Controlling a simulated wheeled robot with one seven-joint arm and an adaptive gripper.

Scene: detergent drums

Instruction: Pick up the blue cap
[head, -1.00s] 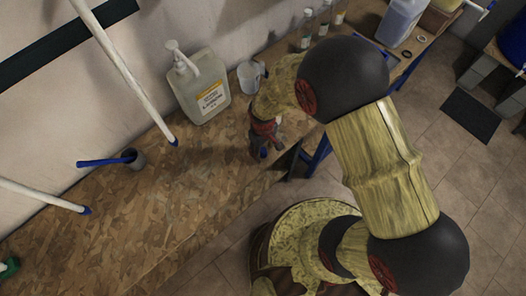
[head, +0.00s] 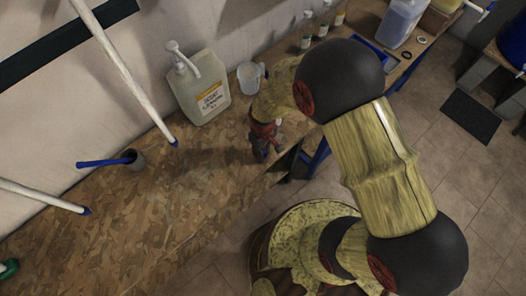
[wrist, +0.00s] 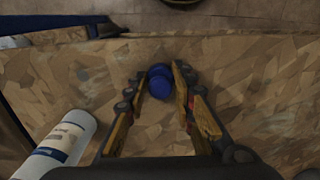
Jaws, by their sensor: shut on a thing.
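The blue cap (wrist: 159,81) is between the two fingers of my gripper (wrist: 160,82) in the wrist view, near the edge of the wood-chip board worktop. The fingers are shut on it, one on each side. In the head view my gripper (head: 263,150) is low over the worktop, close to its front right edge. The cap is mostly hidden by the fingers there. I cannot tell whether the cap still touches the board.
A large white pump jug (head: 201,92) and a clear measuring cup (head: 251,76) stand behind my gripper. A white bottle (wrist: 68,137) shows at lower left in the wrist view.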

